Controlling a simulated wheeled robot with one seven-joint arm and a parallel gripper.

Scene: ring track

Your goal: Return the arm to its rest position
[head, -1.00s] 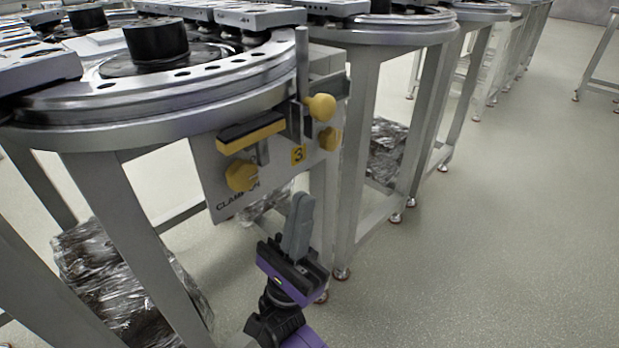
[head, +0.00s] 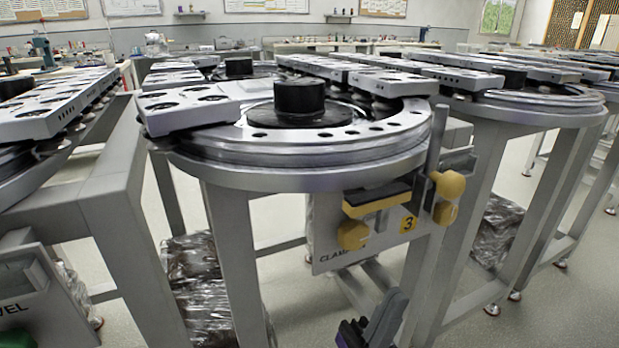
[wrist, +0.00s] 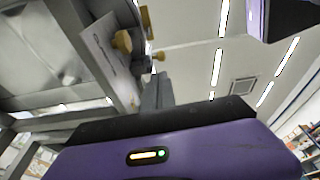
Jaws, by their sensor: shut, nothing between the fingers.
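My gripper (head: 385,318) shows at the bottom of the head view, with its grey fingers together and nothing between them. Its fingers (wrist: 157,92) also point up in the wrist view, above the purple and black gripper body. It is below and in front of the clamp panel (head: 335,262), apart from it as far as I can see. Most of my arm is out of the head view.
The clamp panel bears yellow knobs (head: 449,184) and a number 3 label. A round ring-track table (head: 300,165) on grey legs stands behind it. Another ring table (head: 540,110) is at right. Wrapped bundles (head: 205,290) lie underneath. Floor at lower right is open.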

